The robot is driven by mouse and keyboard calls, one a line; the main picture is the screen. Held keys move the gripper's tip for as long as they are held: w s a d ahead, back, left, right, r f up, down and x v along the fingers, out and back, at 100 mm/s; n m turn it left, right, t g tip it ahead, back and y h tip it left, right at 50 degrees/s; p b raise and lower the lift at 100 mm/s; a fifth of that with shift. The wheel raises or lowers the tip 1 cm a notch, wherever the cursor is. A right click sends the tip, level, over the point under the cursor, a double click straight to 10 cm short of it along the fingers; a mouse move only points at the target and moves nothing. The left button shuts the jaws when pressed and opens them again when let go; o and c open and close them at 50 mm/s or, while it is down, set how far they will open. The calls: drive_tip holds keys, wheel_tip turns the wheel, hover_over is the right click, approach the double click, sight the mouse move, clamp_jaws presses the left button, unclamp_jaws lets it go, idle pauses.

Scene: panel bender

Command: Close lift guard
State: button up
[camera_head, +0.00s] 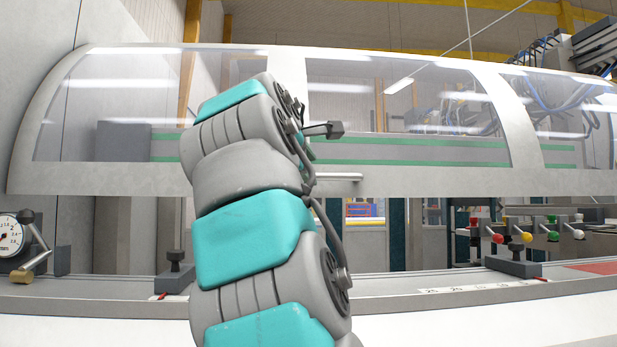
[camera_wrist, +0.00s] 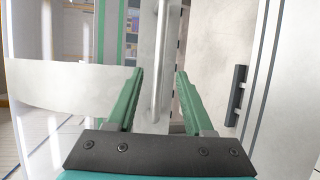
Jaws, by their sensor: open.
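The lift guard (camera_head: 400,179) is a long white frame with curved clear windows. It is raised in the head view, with an open gap between its lower rail and the machine bed. Its pale bar handle (camera_head: 338,177) sits on the lower rail, partly hidden by my arm. In the wrist view the handle (camera_wrist: 160,60) runs upright in the picture, in line with the gap between my fingers. My gripper (camera_wrist: 159,71) has green fingers, spread apart. I cannot tell how deep the handle lies between them, and no contact shows. In the head view my arm hides the fingers.
The machine bed (camera_head: 400,287) runs along below the guard. On it are a dial gauge (camera_head: 14,238) at left, a dark clamp block (camera_head: 175,275), and a dark block (camera_head: 513,265) below several coloured knobs at right. A dark pull handle (camera_wrist: 236,95) is on a pale panel.

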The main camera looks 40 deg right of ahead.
sight(318, 176)
drive_tip(key=shift+p+x, duration=0.55)
drive_tip(key=shift+x, duration=3.3)
clamp_jaws()
